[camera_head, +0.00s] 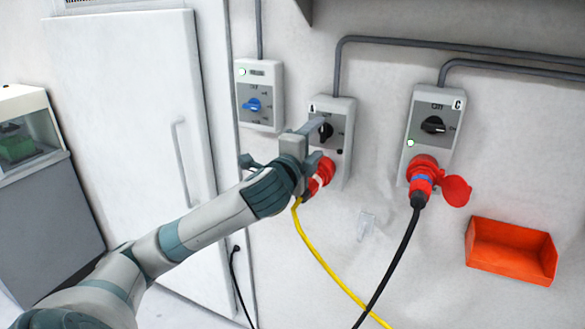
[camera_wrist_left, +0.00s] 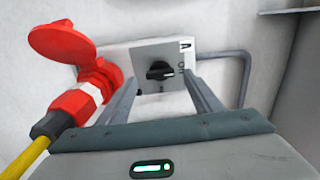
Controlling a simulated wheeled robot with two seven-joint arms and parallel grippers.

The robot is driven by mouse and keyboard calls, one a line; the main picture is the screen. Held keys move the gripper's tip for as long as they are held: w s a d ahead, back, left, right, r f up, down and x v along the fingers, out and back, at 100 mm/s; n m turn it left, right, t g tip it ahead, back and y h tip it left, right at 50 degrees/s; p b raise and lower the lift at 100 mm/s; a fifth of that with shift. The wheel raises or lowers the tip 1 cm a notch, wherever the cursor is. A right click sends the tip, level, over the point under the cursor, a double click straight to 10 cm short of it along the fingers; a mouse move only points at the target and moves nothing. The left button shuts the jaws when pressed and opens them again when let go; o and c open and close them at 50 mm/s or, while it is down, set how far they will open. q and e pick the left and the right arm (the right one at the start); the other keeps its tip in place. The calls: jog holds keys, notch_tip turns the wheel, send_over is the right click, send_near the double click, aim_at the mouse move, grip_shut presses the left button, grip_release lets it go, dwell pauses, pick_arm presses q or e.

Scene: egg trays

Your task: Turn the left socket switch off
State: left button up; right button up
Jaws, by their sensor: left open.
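The left socket box (camera_head: 344,113), marked A, is a grey wall box with a black rotary switch (camera_head: 326,131). A red plug (camera_head: 322,175) with a yellow cable sits in its lower part. My left gripper (camera_head: 318,132) is in front of this box and partly hides it. In the left wrist view the black switch (camera_wrist_left: 160,71) shows between the two open fingers (camera_wrist_left: 158,100), with no finger seen touching it. The red plug (camera_wrist_left: 72,103) and its raised red lid (camera_wrist_left: 62,41) are left of the fingers there. My right gripper is not seen.
A second socket box (camera_head: 424,108), marked C, has a black switch, a lit green lamp and a red plug (camera_head: 421,177) with a black cable. A smaller box with a blue switch (camera_head: 252,104) is on the left. An orange bin (camera_head: 511,251) is at the lower right.

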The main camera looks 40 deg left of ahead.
pick_arm(q)
jog(key=v, duration=0.5)
jog(key=shift+s+b, duration=0.3)
jog(key=shift+b, duration=0.1)
jog(key=p+v, duration=0.8)
jog(key=p, duration=0.7)
jog(key=shift+s+f, duration=0.1)
jog(key=shift+s, duration=0.05)
